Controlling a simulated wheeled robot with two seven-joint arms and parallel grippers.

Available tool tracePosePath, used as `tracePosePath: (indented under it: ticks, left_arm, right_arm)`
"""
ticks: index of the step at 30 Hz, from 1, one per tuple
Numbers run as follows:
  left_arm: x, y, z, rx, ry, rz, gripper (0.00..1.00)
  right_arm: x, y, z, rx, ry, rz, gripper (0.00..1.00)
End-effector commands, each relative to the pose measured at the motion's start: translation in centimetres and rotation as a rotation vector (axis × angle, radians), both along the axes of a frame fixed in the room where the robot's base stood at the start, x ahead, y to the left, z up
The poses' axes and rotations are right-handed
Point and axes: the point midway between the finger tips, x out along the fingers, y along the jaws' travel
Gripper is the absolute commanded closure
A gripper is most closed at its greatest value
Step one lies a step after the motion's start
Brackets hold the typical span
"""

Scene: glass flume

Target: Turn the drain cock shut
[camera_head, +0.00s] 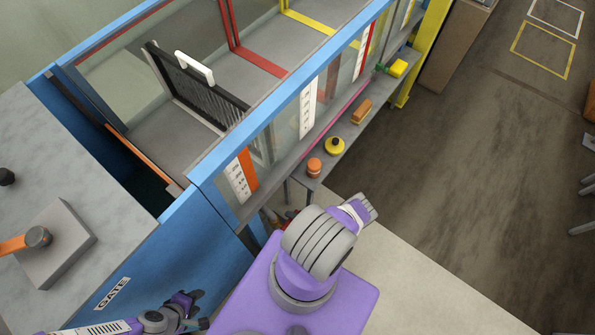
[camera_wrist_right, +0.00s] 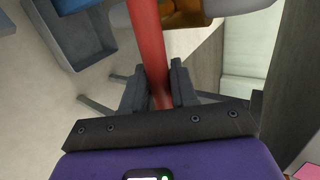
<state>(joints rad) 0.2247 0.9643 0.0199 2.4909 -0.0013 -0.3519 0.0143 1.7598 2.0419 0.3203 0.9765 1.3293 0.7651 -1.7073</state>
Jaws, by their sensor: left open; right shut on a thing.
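The drain cock's red lever (camera_wrist_right: 150,50) runs down the middle of the right wrist view, with a brass-coloured body (camera_wrist_right: 187,12) behind its upper part. My right gripper (camera_wrist_right: 159,88) has its two dark fingers closed on either side of the lever. In the head view my right arm hides most of that area; a small bit of red (camera_head: 287,214) shows beside it, under the flume's edge. My left gripper (camera_head: 198,308) is open and empty at the bottom of the head view, beside the blue panel marked GATE, away from the cock.
The blue-framed glass flume (camera_head: 228,143) crosses the head view, with a black grating (camera_head: 195,85) inside. A side shelf holds an orange knob (camera_head: 314,167), a yellow round piece (camera_head: 335,146), and an orange block (camera_head: 361,111).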

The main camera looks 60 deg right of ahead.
Motion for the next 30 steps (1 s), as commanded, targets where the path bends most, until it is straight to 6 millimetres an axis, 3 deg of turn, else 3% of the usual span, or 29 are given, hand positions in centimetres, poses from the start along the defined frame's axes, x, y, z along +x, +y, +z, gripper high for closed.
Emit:
tracePosePath:
  ticks: [19,20,23,30]
  left_arm:
    - [0.0,0.01,0.57,0.0,0.0,0.0,0.57]
    - [0.0,0.01,0.57,0.0,0.0,0.0,0.57]
    - [0.0,0.0,0.58,0.0,0.0,0.0,0.57]
    - [0.0,0.0,0.58,0.0,0.0,0.0,0.57]
  right_arm:
    - [0.68,0.31,0.35,-0.059,0.004,0.02,1.0]
    - [0.68,0.31,0.35,-0.059,0.004,0.02,0.71]
    - [0.67,0.32,0.34,-0.058,0.004,0.019,0.56]
    - [0.68,0.38,0.33,-0.056,0.005,0.021,0.54]
